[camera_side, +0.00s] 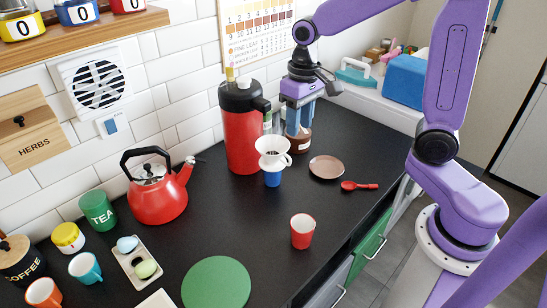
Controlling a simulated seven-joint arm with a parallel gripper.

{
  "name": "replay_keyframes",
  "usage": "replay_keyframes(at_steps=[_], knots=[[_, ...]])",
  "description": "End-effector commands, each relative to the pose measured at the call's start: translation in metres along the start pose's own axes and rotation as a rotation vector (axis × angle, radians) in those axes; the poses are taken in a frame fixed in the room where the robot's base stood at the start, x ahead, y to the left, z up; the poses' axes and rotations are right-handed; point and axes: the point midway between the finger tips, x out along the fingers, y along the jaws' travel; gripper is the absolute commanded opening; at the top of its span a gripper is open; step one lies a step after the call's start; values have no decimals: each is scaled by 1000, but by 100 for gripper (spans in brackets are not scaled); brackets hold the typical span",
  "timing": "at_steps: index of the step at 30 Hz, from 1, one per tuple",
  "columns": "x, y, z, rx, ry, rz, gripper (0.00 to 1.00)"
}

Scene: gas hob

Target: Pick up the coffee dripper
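The coffee dripper (273,151) is a white cone with a side handle. It sits upright on top of a small blue cup (272,178), in front of a red and black vacuum flask (242,130). My gripper (298,122) points down, to the right of and behind the dripper, apart from it. Its blue fingers are spread apart, above or beside a brown jar (298,140). I cannot tell whether they touch the jar.
A brown saucer (326,168) and red spoon (359,186) lie right of the dripper. A red cup (302,231) stands nearer the front edge. A red kettle (158,195) is at left. The middle of the black counter is clear.

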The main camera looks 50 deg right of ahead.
Motion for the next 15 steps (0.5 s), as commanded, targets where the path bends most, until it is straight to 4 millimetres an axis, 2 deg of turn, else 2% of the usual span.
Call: replay_keyframes(at_steps=[3,6,11,15], knots=[[1,14,-21,118,-1,-2,39],[2,23,-32,184,0,-3,39],[3,31,-39,235,0,-4,39],[17,32,-39,241,-5,-3,39]])
